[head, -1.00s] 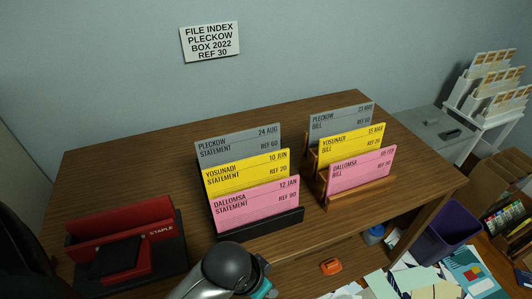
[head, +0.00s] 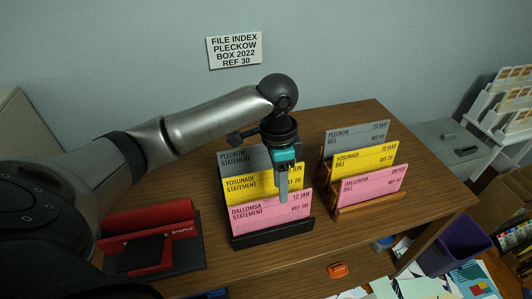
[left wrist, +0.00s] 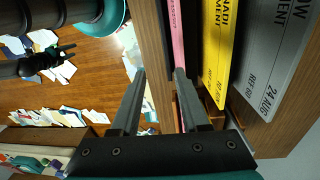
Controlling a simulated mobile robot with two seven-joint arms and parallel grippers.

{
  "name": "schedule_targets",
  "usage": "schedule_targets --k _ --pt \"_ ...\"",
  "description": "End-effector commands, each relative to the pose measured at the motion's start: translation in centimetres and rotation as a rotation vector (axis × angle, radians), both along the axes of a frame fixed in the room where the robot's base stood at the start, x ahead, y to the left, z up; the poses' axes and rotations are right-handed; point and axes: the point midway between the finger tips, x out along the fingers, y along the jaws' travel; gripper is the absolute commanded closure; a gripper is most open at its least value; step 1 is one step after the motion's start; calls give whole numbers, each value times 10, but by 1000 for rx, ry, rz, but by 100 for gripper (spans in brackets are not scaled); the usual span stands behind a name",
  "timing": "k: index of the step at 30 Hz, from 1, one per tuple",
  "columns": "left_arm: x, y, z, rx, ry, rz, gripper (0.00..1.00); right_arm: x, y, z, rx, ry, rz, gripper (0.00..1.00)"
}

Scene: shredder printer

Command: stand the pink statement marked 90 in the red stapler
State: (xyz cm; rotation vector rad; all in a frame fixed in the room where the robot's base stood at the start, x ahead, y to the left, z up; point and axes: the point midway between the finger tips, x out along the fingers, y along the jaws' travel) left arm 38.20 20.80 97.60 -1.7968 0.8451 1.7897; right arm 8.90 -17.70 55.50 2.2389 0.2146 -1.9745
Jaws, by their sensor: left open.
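The pink statement (head: 258,214), marked Dallomsa, 12 JAN, REF 90, stands frontmost in the black rack (head: 272,235), before the yellow statement (head: 235,187) and grey statement (head: 234,157). In the left wrist view the pink statement (left wrist: 176,32) shows as a narrow strip near the right fingertip. My left gripper (head: 284,190) is open above the rack, its finger overlapping the yellow and pink cards in the head view. I cannot tell whether it touches them. The red stapler (head: 150,214) stands on a dark base at the desk's left.
A wooden rack (head: 368,203) to the right holds grey, yellow and pink bills. An orange object (head: 337,270) and a purple bin (head: 462,246) are beyond the desk's front edge. A sign (head: 235,50) hangs on the wall.

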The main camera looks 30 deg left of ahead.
Motion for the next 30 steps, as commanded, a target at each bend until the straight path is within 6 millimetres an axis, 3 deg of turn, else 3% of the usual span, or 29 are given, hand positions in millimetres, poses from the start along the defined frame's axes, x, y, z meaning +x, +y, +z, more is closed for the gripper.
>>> schedule_targets --k 1,6,13,17,30 --pt "6 13 12 11 7 17 55 -12 -2 -7 -2 11 2 50" --pt "14 39 40 12 41 57 55 -42 -8 -20 -4 27 7 50" --pt "15 48 46 6 57 75 55 -55 -11 -26 -6 32 9 50" --pt "13 46 30 6 58 75 55 -55 -11 -30 -6 32 9 50" --pt "5 38 -56 7 59 74 55 -55 -11 -50 -6 33 9 50"
